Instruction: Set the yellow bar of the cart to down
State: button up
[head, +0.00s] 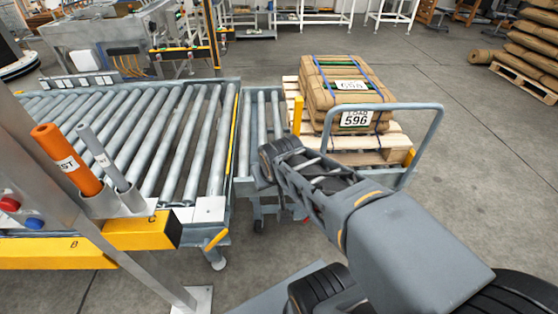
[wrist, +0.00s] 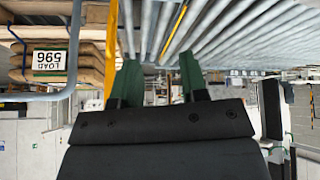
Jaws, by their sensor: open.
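The grey roller cart (head: 262,125) stands against the right end of the roller conveyor. A yellow bar (head: 297,115) stands upright at the cart's right side, beside the pallet load. In the wrist view, which is upside down, a yellow bar (wrist: 111,50) runs lengthwise just left of the left finger. My gripper (head: 280,160) is over the near end of the cart in the head view, partly hidden by its own links. In the wrist view my gripper (wrist: 161,82) is open, with nothing between its two green fingers. Whether a finger touches the bar I cannot tell.
A pallet (head: 390,140) with brown sacks (head: 345,80) labelled 596 stands right of the cart. A grey tubular handle (head: 433,130) arches before it. The roller conveyor (head: 150,130) fills the left, with an orange tube (head: 66,158) nearby.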

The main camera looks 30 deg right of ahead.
jog(key=w+d+f+t+h+b, duration=0.1)
jog(key=w+d+f+t+b, duration=0.25)
jog(key=d+f+b, duration=0.3)
jog(key=w+d+f+m+t+h+b, duration=0.1)
jog(key=w+d+f+t+b, duration=0.1)
jog(key=d+f+t+b, duration=0.35)
jog(key=w+d+f+t+h+b, duration=0.1)
jog(key=w+d+f+t+b, duration=0.1)
jog(key=d+f+b, duration=0.6)
jog(key=x, duration=0.4)
jog(key=a+b+x, duration=0.1)
jog(key=x, duration=0.8)
jog(key=shift+w+a+b, duration=0.15)
jog(key=shift+w+b, duration=0.25)
grip_shut()
